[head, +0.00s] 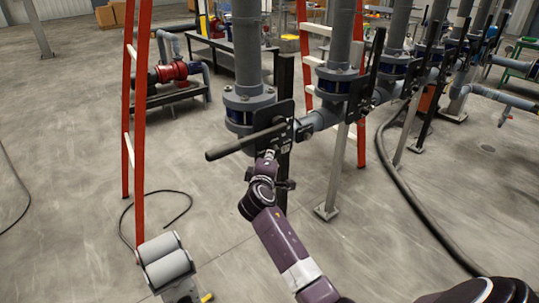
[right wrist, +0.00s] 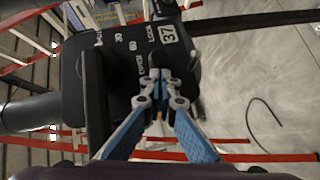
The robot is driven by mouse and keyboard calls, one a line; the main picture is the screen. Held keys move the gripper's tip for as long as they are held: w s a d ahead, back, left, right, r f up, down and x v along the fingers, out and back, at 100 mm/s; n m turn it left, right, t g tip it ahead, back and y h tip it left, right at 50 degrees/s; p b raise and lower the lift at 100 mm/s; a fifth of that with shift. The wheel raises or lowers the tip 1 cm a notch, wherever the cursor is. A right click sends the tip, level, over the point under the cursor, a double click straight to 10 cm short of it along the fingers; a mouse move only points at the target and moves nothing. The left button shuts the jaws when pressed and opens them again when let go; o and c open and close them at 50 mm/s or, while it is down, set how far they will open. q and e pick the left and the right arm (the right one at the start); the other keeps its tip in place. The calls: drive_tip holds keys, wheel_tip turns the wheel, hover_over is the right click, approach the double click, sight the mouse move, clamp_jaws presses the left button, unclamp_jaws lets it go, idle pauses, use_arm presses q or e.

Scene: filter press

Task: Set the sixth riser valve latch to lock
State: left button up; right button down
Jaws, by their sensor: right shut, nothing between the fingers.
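The nearest riser valve (head: 250,105) has a black plate with a long black lever (head: 235,144) reaching out to the left. In the right wrist view the black plate (right wrist: 75,80) carries white markings, including 37 and what reads as LOCK. The black lever (right wrist: 96,95) runs along the left of that view. My right gripper (head: 270,157) is at the plate, just below the lever's pivot end. In the right wrist view its blue fingers (right wrist: 158,82) are shut and empty, tips by a small dark knob (right wrist: 156,60). I cannot tell whether they touch it. My left gripper is not in view.
More riser valves (head: 337,85) with upright black levers run away to the right along a grey pipe. A red ladder (head: 139,130) stands at the left. A black hose (head: 425,220) lies on the right floor.

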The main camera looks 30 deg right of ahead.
sight(278, 151)
drive_tip(key=d, duration=0.3)
drive_tip(key=shift+w+d, duration=0.1)
drive_tip(key=shift+d, duration=0.1)
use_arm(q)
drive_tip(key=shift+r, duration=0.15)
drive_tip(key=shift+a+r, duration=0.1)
